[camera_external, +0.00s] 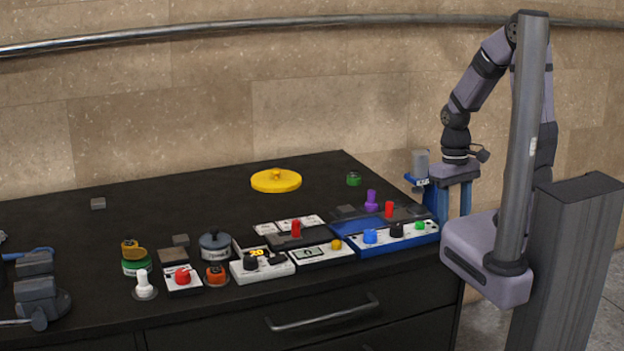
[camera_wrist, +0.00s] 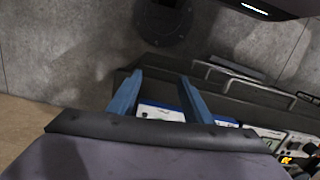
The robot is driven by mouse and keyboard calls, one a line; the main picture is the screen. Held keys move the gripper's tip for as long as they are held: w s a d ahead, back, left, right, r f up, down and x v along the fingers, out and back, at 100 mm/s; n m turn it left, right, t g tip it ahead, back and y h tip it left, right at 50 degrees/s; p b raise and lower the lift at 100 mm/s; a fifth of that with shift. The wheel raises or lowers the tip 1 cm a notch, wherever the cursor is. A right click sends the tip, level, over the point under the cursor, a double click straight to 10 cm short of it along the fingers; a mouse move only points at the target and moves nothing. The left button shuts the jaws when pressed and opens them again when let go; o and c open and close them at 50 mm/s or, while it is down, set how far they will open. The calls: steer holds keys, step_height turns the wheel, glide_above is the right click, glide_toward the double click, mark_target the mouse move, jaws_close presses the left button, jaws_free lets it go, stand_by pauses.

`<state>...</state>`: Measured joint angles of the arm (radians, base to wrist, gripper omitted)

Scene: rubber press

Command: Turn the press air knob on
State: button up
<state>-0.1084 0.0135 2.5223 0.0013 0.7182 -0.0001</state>
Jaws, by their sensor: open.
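Several knobs and buttons stand on a black bench; I cannot tell which is the press air knob. A blue-and-white panel (camera_external: 400,239) at the bench's right end carries a blue knob (camera_external: 370,236), a black knob (camera_external: 396,230) and a green knob (camera_external: 420,225). To the left are a white box with a black knob (camera_external: 250,263) and a white plate with a red knob (camera_external: 182,275). My gripper (camera_external: 453,217) is open and empty, just right of the blue-and-white panel, blue fingers pointing down. In the wrist view, part of a blue-and-white panel shows between the fingers (camera_wrist: 161,76).
A yellow disc (camera_external: 276,181) and a small green part (camera_external: 353,179) lie towards the back. A purple knob (camera_external: 371,200) and a red knob (camera_external: 389,209) stand behind the panel. Drawer handles (camera_external: 322,313) stick out in front. The bench's back left is mostly clear.

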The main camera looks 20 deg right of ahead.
mark_target(371, 231)
steer(key=shift+n+y, duration=0.8)
steer(key=shift+n, duration=0.1)
steer(key=w+a, duration=0.4)
steer(key=w+a+f, duration=0.1)
steer(key=w+a, duration=0.2)
steer(key=shift+a, duration=0.1)
steer(key=w+a+r+n+y, duration=0.3)
steer(key=a+n, duration=0.4)
steer(key=n, duration=1)
step_height(371, 231, up, 2)
steer(key=shift+w+r, duration=0.1)
steer(key=shift+w, duration=0.5)
steer(key=shift+p+x, duration=0.95)
steer(key=shift+x, duration=2.75)
steer(key=shift+d, duration=0.1)
steer(key=c, duration=1)
